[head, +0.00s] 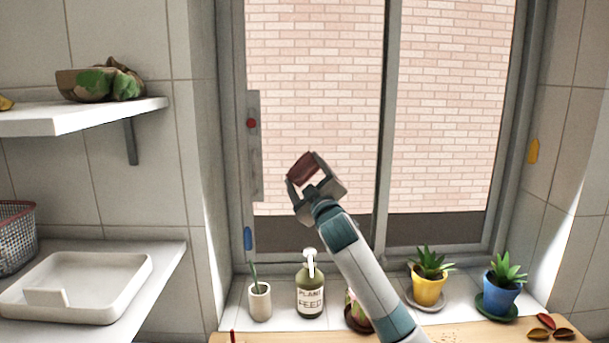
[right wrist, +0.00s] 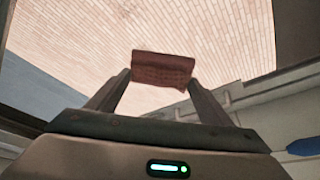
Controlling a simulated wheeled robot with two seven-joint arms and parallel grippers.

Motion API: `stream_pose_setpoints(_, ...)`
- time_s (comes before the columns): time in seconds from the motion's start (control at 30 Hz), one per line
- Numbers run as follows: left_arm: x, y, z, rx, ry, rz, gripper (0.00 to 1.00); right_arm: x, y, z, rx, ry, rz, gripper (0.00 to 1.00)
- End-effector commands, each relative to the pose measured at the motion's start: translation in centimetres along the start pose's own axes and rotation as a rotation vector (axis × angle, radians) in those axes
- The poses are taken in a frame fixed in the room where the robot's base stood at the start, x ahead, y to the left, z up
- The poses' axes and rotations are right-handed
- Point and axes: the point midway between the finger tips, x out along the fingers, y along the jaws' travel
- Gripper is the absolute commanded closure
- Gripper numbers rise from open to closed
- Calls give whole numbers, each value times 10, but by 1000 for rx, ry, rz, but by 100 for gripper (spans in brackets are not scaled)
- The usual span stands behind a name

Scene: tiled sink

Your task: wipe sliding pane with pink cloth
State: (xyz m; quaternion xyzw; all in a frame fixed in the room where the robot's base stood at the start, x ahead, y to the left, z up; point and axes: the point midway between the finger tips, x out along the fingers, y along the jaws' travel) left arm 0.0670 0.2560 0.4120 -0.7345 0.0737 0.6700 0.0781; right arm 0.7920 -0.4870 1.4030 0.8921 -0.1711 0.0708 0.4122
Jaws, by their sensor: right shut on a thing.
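My right gripper (head: 304,178) is shut on the pink cloth (head: 302,167), which looks a dull reddish brown here and is folded into a small pad. The cloth also shows between the fingertips in the right wrist view (right wrist: 163,69). I cannot tell whether the cloth touches the glass, or which pane slides. The right pane (head: 450,90) is clear of the arm. My left gripper is not in view.
On the sill stand a white pot (head: 260,302), a plant feed bottle (head: 311,295), a yellow pot (head: 429,288) and a blue pot (head: 501,297). A plant pot (head: 356,317) is partly hidden by my right arm. Shelves hold a bowl (head: 80,84) and white tray (head: 130,266) on the left.

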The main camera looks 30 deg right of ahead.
Motion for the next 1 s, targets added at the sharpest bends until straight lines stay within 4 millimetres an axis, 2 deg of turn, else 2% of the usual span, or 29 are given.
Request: stream_pose_setpoints(1.0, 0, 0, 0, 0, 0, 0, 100, 13, 0, 5, 0, 0, 0, 44)
